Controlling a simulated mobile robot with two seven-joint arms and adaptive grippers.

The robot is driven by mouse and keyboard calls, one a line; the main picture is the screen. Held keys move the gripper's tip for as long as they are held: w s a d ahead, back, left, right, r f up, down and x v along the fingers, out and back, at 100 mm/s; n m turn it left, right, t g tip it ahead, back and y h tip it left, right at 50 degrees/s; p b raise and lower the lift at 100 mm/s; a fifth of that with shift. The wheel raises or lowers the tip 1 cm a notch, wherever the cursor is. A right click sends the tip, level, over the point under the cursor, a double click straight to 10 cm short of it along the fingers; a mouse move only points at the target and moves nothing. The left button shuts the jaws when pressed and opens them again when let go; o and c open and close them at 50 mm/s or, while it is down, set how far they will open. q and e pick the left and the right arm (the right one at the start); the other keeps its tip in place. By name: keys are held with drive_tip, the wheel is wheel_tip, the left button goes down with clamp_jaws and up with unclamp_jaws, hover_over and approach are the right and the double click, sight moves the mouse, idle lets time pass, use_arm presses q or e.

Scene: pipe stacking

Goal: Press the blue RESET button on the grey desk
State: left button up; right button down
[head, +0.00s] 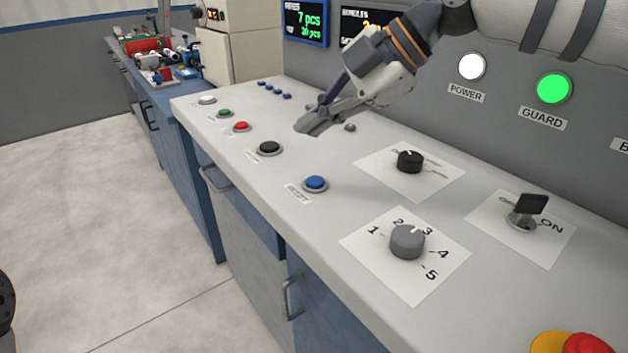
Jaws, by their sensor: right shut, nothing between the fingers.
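My right gripper (308,126) comes in from the upper right and points down to the left. It is shut and empty, above the desk and farther back than the blue button, apart from it. The left gripper is not clearly in view; only a dark part of mine shows at the far left edge.
A black button (269,147), a red button (241,126), a green one (224,113) and a white one (207,100) line the front edge. A grey numbered knob (407,240), a black knob (409,161), a black switch (530,204) and a red-yellow button (586,343) stand rightward.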

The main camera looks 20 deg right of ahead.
drive_tip(key=b, duration=0.2)
hover_over(315, 183)
wheel_tip(315, 183, down, 5)
drive_tip(key=shift+r, duration=0.1)
drive_tip(key=shift+f, duration=0.25)
use_arm(q)
drive_tip(key=shift+s+f+g, duration=0.5)
drive_tip(key=shift+s+f, duration=0.65)
drive_tip(key=shift+f, duration=0.15)
use_arm(e)
drive_tip(key=shift+f, duration=0.6)
use_arm(q)
drive_tip(key=shift+r+p, duration=0.1)
drive_tip(key=shift+p, duration=0.2)
use_arm(e)
drive_tip(key=shift+f, duration=0.3)
use_arm(q)
drive_tip(key=shift+w+r, duration=0.2)
drive_tip(key=shift+w, duration=0.05)
use_arm(e)
drive_tip(key=shift+f, duration=0.15)
